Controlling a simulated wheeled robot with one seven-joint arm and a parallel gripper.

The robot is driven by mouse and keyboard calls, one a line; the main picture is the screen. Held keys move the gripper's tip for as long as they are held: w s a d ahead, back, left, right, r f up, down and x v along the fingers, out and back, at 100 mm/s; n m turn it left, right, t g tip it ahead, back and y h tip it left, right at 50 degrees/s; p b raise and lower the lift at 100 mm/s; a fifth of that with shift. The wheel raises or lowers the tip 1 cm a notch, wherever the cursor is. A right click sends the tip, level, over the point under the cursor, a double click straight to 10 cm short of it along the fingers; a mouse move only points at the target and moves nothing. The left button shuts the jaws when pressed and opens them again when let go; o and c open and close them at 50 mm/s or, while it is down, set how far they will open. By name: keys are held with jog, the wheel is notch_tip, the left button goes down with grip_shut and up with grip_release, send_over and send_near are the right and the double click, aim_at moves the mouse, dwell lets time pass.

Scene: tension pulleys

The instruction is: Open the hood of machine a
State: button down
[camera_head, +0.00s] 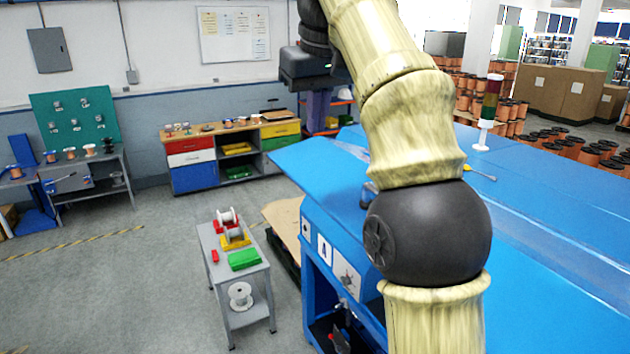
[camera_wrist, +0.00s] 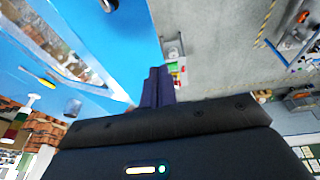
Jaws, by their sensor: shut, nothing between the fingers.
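Machine a is the big blue machine (camera_head: 310,222) with a label "A" on its front, at the centre right of the head view. Its blue hood (camera_head: 318,168) spreads over the top, with a clear window strip to the right; whether it is lifted at all I cannot tell. In the wrist view the blue panel (camera_wrist: 115,35) fills the upper left, with the clear strip in it. My gripper (camera_wrist: 158,74) shows there as two dark purple fingers, shut together and empty, beside the panel's edge. Whether they touch it is unclear. My arm hides part of the machine in the head view.
A grey cart (camera_head: 240,280) with spools and coloured bins stands left of the machine. A signal light (camera_head: 487,115) and a yellow-handled tool (camera_head: 478,171) are on the blue top. A workbench (camera_head: 220,160) lines the back wall. The floor at left is free.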

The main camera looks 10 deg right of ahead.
send_over(314, 198)
jog(key=s, duration=0.2)
jog(key=shift+f, duration=4.95)
jog(key=shift+x, duration=1.9)
jog(key=shift+s+d, duration=0.1)
